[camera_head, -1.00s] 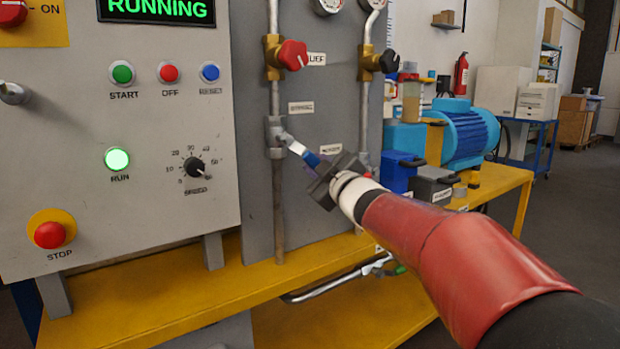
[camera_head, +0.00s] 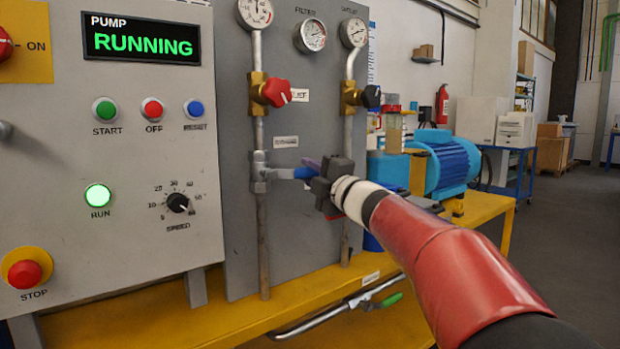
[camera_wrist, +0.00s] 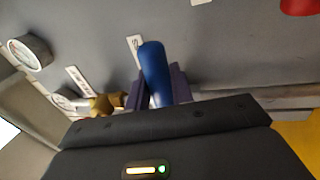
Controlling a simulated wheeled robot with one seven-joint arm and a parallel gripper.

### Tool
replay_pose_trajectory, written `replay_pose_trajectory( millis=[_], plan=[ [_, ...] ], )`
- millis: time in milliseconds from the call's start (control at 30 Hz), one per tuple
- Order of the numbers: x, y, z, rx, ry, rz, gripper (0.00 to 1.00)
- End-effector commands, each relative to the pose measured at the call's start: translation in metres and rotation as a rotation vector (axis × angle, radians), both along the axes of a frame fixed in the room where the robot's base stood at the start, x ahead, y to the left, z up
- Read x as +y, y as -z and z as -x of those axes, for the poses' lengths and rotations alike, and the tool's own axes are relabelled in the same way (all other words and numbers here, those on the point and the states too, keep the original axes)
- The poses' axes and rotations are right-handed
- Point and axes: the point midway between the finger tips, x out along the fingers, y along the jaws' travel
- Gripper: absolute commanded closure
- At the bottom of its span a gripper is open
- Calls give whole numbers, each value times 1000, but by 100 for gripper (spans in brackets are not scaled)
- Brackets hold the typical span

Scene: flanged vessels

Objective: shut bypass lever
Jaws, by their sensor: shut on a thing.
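A blue-handled lever (camera_head: 290,173) sticks out to the right, about level, from a grey valve body (camera_head: 260,173) on the left vertical pipe. My gripper (camera_head: 314,174) is shut on the blue handle, in front of the grey panel. In the wrist view the blue handle (camera_wrist: 155,72) stands between the dark purple fingers of my gripper (camera_wrist: 162,88). The small label (camera_head: 285,142) above the lever is too blurred to read, so I cannot confirm that this is the bypass lever. My gripper hides the handle's far end.
Above are a red knob (camera_head: 275,92) and a black knob (camera_head: 370,96) on brass valves. A green-handled lever (camera_head: 390,300) sits low by the yellow bench (camera_head: 225,325). The control panel (camera_head: 130,140) is left; a blue motor (camera_head: 455,163) is right.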

Motion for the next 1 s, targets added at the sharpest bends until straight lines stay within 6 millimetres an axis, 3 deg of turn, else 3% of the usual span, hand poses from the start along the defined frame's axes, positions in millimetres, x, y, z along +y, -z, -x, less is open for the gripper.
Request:
replay_pose_trajectory(
  millis=[600, 633, 733, 1000],
  plan=[
    [0, -5, 0, -25, -1, 33, 100],
    [0, -5, 0, -25, -1, 33, 73],
    [0, -5, 0, -24, -1, 32, 60],
    [0, -4, 0, -22, -1, 31, 57]
  ],
)
